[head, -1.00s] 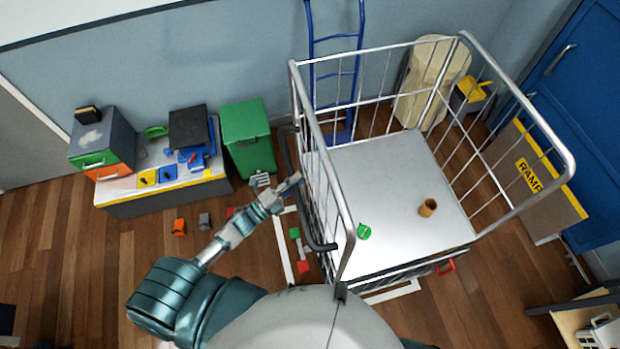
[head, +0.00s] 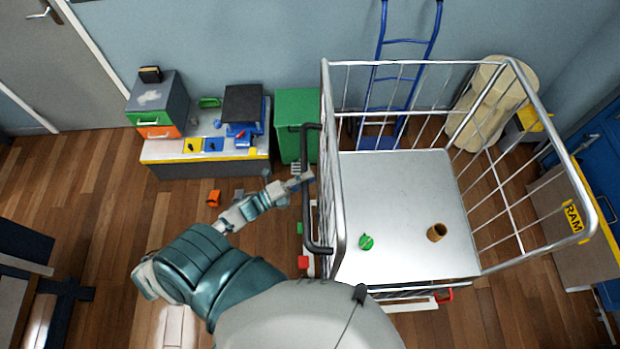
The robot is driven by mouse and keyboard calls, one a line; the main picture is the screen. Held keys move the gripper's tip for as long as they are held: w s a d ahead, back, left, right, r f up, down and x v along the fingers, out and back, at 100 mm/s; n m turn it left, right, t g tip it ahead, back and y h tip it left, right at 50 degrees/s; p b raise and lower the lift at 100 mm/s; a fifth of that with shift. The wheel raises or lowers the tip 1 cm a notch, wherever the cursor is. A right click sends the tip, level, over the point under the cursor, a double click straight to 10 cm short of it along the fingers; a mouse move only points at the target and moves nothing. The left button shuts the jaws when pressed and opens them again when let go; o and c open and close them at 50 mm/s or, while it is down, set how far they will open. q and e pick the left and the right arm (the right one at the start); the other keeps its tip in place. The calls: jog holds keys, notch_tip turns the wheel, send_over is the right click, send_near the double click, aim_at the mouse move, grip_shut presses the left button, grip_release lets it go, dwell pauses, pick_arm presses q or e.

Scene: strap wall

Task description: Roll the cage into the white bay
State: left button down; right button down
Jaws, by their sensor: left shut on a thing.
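The cage (head: 335,165), a silver wire trolley with a pale flat deck (head: 400,190), fills the middle right of the head view. A black bar handle (head: 306,215) runs down its left side. My left gripper (head: 302,181) is at this handle and shut on it; the fingers are small and partly hidden. White floor strips of the bay show beside the cage's left side (head: 312,235) and below its near edge (head: 408,305). The cage hides the rest of the bay, so I cannot tell whether it is fully inside. My right gripper is out of view.
A green bin (head: 297,125) and a low bench (head: 205,166) stand left of the cage. A blue hand truck (head: 405,70) is behind it, and a ramp board (head: 575,220) is at right. A green piece (head: 366,242) and brown cup (head: 437,232) sit on the deck.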

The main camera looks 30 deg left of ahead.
pick_arm(q)
jog(key=c, duration=1.3)
grip_release()
jog(key=shift+a+f, duration=0.3)
jog(key=shift+a, duration=0.1)
jog(key=o, duration=0.4)
jog(key=shift+c, duration=0.2)
jog(key=shift+s+a+r, duration=0.1)
jog(key=shift+s+a, duration=0.1)
jog(key=shift+a, duration=0.25)
jog(key=v, duration=1.2)
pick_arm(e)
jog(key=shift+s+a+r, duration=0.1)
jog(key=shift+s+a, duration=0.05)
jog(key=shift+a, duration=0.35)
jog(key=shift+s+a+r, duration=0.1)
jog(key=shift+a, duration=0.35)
pick_arm(q)
jog(key=shift+d, duration=0.3)
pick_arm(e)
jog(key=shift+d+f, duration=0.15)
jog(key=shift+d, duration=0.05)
